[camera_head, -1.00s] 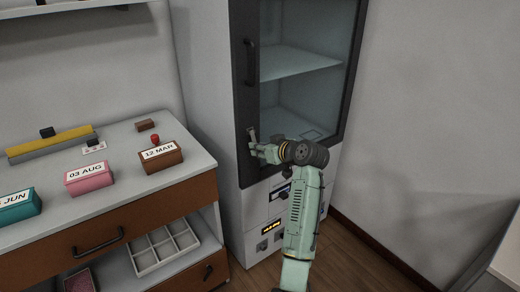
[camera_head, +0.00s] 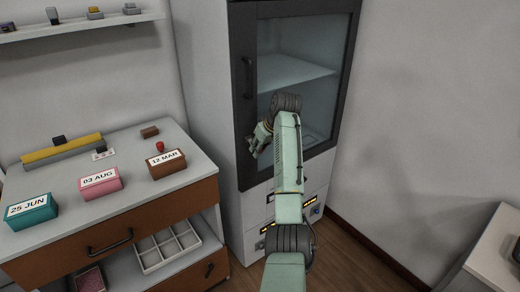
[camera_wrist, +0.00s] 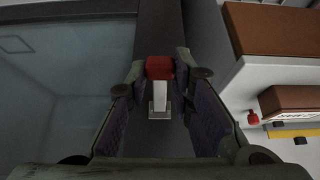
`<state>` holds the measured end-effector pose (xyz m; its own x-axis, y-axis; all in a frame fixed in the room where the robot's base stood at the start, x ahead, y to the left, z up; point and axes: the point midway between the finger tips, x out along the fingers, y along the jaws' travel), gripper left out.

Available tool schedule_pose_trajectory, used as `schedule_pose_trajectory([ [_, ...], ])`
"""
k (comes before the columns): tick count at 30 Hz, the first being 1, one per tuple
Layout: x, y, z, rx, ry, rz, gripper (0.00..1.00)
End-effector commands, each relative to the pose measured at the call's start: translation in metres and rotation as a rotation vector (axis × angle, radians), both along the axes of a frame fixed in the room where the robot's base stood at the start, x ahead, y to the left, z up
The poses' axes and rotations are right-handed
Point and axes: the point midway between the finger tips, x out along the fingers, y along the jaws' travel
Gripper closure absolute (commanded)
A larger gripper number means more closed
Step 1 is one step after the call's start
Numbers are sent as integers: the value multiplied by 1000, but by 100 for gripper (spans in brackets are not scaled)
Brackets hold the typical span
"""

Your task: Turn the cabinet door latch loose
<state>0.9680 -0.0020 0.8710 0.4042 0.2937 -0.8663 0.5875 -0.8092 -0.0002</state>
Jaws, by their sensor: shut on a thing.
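The cabinet door (camera_head: 243,120) has a dark frame around a glass pane and looks closed. My gripper (camera_head: 257,142) is at the lower left part of this frame, below the black door handle (camera_head: 247,78). In the wrist view the latch (camera_wrist: 160,97) is a pale bar with a red end, on a small plate on the dark frame. My gripper's fingers (camera_wrist: 160,78) are shut on it, one at each side of the red end. In the head view my gripper hides most of the latch.
Left of the cabinet stands a workbench (camera_head: 130,150) with a teal box (camera_head: 32,211), a pink box (camera_head: 100,184) and a brown box (camera_head: 167,163). A wall shelf (camera_head: 80,29) is above. The floor (camera_head: 355,258) to the right is clear.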

Motion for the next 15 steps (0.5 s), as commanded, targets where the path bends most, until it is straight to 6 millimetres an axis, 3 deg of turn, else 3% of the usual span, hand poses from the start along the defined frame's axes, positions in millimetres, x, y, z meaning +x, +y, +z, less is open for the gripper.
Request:
schedule_pose_trajectory([
  [14,0,0,2,-10,10,1,100],
  [15,0,0,2,-10,10,1,78],
])
